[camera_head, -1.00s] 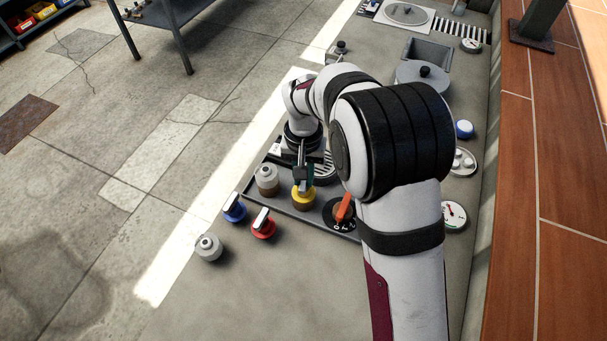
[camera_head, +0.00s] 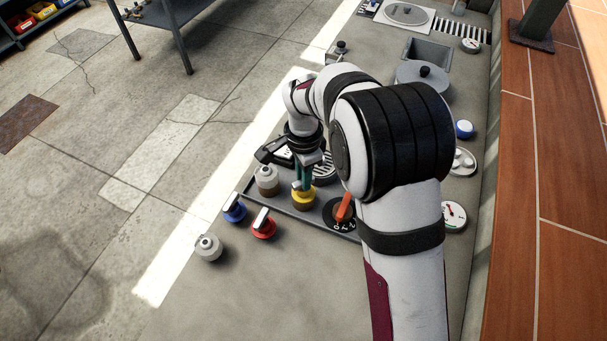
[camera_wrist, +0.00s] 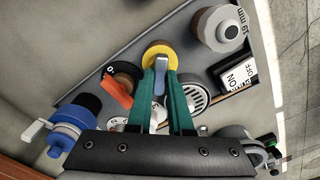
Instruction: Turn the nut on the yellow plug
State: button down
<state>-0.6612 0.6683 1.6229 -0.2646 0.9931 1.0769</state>
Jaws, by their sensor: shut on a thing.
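The yellow plug (camera_head: 302,199) is a round yellow piece on the dark-edged panel in the head view; it also shows at the upper middle of the wrist view (camera_wrist: 151,48). A narrow blue-grey bar, seemingly its nut (camera_wrist: 160,68), stands across its top. My gripper (camera_head: 302,184) is over the plug, with its teal fingers pointing down at it. In the wrist view my gripper's fingertips (camera_wrist: 160,78) close in on the bar from both sides. The fingers partly hide the plug and the bar's lower part.
Close by are an orange-handled dial (camera_head: 343,208), a pale round nut on a brown base (camera_head: 267,180), a red knob (camera_head: 263,227) and a blue knob (camera_head: 234,208). A slotted drain (camera_wrist: 190,98) and an ON/OFF switch (camera_wrist: 237,77) lie beside the fingers. Bare concrete is in front.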

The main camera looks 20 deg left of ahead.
jog(key=m, duration=0.4)
jog(key=shift+m, duration=2.5)
jog(key=c, duration=0.8)
grip_release()
notch_tip(320, 180, up, 16)
jog(key=shift+d+f, duration=0.1)
